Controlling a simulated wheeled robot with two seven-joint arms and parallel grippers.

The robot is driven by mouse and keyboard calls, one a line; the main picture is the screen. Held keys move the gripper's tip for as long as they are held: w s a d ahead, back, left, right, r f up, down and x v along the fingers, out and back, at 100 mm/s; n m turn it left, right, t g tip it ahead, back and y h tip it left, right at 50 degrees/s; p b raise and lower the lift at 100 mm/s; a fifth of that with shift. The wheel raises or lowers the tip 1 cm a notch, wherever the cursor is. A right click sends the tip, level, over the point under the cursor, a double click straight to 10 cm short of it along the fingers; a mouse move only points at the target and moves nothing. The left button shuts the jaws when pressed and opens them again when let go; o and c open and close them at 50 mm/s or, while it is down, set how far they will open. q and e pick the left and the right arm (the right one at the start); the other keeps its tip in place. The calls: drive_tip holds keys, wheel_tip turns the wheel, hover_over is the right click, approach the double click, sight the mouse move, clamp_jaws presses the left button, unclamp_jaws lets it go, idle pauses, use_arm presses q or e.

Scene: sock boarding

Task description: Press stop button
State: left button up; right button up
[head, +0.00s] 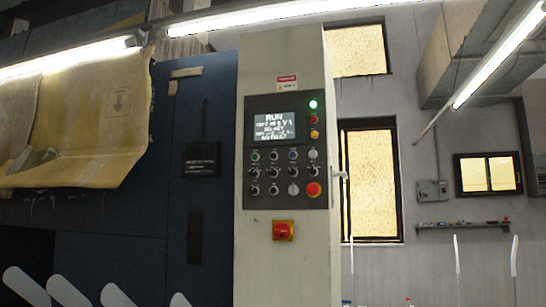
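A dark control panel (248,150) is set in a tall pale cabinet (310,260) near the middle of the head view. A green lamp (313,104) glows at the top right, above small orange and red round parts. Rows of knobs and buttons (273,172) lie below the screen. Neither of my grippers is in view.
A red rotary switch (282,231) on a yellow plate is below the panel. A handle (339,175) sticks out from the cabinet's right side. White rounded boards (68,291) rise at the bottom left. A yellowish sheet (80,120) hangs at the upper left.

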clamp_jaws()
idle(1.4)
